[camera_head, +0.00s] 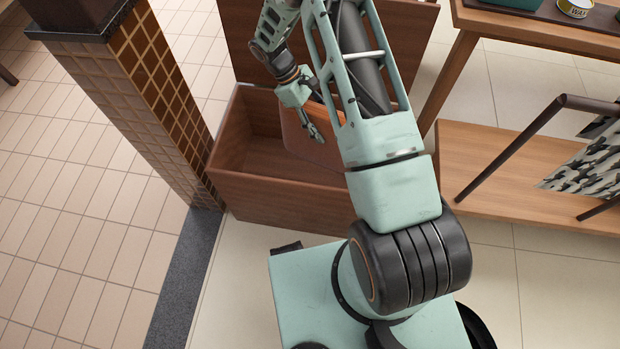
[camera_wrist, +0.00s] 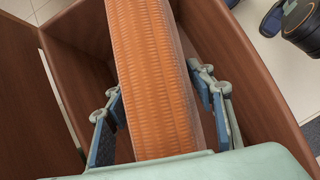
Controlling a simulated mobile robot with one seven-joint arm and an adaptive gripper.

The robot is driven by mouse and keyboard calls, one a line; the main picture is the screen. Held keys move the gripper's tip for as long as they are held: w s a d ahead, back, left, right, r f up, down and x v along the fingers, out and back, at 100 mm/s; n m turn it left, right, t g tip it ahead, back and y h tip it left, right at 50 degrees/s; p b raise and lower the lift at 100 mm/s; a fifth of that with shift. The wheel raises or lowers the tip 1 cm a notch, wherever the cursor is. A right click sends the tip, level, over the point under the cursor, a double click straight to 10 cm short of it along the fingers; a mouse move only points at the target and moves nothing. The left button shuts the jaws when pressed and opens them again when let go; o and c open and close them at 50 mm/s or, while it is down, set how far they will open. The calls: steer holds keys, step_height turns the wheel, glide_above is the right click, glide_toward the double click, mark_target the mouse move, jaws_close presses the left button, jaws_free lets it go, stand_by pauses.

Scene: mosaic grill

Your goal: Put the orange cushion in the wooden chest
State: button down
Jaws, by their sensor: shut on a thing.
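The wooden chest (camera_head: 270,203) stands open in the head view, with its lid raised at the back. Its brown walls also show around the cushion in the wrist view (camera_wrist: 262,75). The orange cushion (camera_head: 298,138) is partly hidden behind my gripper and arm in the head view. In the wrist view the ribbed orange cushion (camera_wrist: 155,75) stands on edge between my two fingers. My gripper (camera_head: 314,122) is shut on the cushion and holds it within the chest's opening. Whether the cushion's lower edge touches the chest floor is hidden.
A tiled pillar (camera_head: 150,95) stands close to the chest's left side. A table (camera_head: 550,30) with a tin (camera_head: 575,7) is at the upper right.

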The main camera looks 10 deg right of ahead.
mark_target(295, 137)
steer(key=f+n, duration=0.1)
steer(key=f, duration=0.3)
steer(key=a+f+n+t+b, duration=0.1)
steer(key=f, duration=0.3)
steer(key=s+f+n+b, duration=0.1)
steer(key=f, duration=0.3)
steer(key=shift+s+a+h, duration=0.1)
steer(key=shift+a+h, duration=0.05)
steer(key=shift+h, duration=0.25)
steer(key=shift+t, duration=0.3)
steer(key=shift+f+b, duration=0.6)
steer(key=shift+f, duration=1.8)
steer(key=c, duration=0.9)
jaws_free()
steer(key=shift+r, duration=0.2)
steer(key=p+v, duration=0.2)
steer(key=v, duration=1)
steer(key=shift+p, duration=0.35)
